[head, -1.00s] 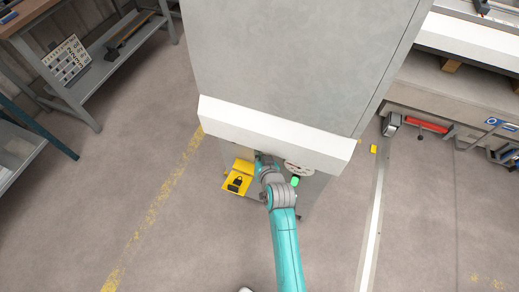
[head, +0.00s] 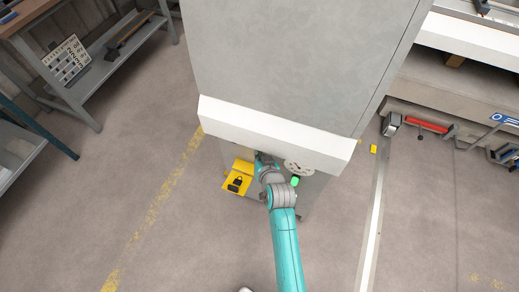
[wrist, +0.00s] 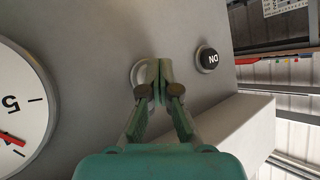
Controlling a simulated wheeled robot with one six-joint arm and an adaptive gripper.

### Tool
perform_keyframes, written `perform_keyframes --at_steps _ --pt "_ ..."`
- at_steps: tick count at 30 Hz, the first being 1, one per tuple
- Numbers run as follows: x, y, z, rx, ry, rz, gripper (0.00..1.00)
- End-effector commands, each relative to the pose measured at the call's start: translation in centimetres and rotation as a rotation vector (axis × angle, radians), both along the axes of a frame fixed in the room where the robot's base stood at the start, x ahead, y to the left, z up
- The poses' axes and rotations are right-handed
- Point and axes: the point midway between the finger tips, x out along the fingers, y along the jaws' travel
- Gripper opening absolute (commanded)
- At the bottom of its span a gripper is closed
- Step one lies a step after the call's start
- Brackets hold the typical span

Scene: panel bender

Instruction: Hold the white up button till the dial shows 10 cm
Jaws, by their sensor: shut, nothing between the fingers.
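The white up button (wrist: 138,73) shows in the wrist view as a pale round button in a ring, partly hidden behind my fingers. My gripper (wrist: 160,72) is shut and empty, its fingertips over the right part of the button. I cannot tell if they touch or press it. The dial (wrist: 38,90) is cut off at the left edge; it shows a sideways 5 and a red needle (wrist: 13,139) just below that number. The exact reading is unclear. In the head view the dial (head: 298,166) is small, and my fingers are hidden behind my wrist.
A black DN button (wrist: 208,58) sits right of the white one. In the head view a yellow box with a padlock sign (head: 236,183) stands left of my wrist. The machine's white ledge (head: 270,135) overhangs the panel. The floor around is mostly clear.

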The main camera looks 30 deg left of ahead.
Motion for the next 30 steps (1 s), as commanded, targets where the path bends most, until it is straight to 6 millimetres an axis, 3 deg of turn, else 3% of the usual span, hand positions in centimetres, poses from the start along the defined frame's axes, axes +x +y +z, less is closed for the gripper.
perform_keyframes --at_steps 30 --pt "-2.0 -0.5 0.0 0.000 0.000 0.000 0.00"
